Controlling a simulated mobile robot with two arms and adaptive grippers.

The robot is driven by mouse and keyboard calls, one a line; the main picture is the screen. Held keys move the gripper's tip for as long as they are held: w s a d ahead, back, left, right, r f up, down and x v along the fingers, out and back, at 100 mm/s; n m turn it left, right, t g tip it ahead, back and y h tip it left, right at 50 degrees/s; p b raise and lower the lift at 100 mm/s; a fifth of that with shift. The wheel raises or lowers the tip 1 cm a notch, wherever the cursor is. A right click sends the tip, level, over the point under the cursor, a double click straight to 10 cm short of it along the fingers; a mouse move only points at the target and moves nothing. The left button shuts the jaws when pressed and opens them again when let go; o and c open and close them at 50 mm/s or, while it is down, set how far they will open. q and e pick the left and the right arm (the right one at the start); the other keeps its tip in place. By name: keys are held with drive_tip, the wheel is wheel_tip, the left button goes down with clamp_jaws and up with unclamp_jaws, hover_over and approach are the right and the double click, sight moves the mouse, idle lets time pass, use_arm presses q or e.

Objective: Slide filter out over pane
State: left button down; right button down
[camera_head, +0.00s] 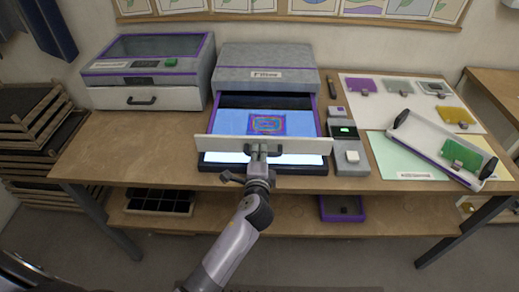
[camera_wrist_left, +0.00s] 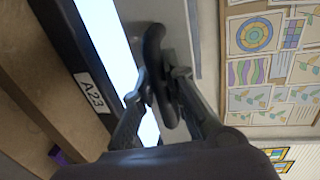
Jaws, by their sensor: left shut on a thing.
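The grey and purple cabinet (camera_head: 290,59) at the back of the table carries a label that seems to read "Filter". Its drawer is out toward me, with a pale front (camera_head: 215,146) and purple side rails. Inside the frame a blue sheet, the filter (camera_head: 232,123), shows a multicoloured pane pattern (camera_head: 268,124) at its middle. My left gripper (camera_head: 263,150) is shut on the dark drawer handle at the front; the handle also shows between its fingers in the left wrist view (camera_wrist_left: 157,65). My right gripper is not in view.
A lit panel (camera_head: 308,159) with a dark edge lies under the drawer; its label reads A23 (camera_wrist_left: 92,93). Right of it stands a small grey switch box (camera_head: 349,170). A tray (camera_head: 430,146) with a green piece lies farther right. A closed-drawer case (camera_head: 150,98) stands left.

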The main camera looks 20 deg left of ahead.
use_arm(q)
drive_tip(key=shift+s, duration=0.1)
drive_tip(key=c, duration=1.9)
unclamp_jaws()
drive_tip(key=v, duration=1.2)
drive_tip(key=shift+d, duration=0.1)
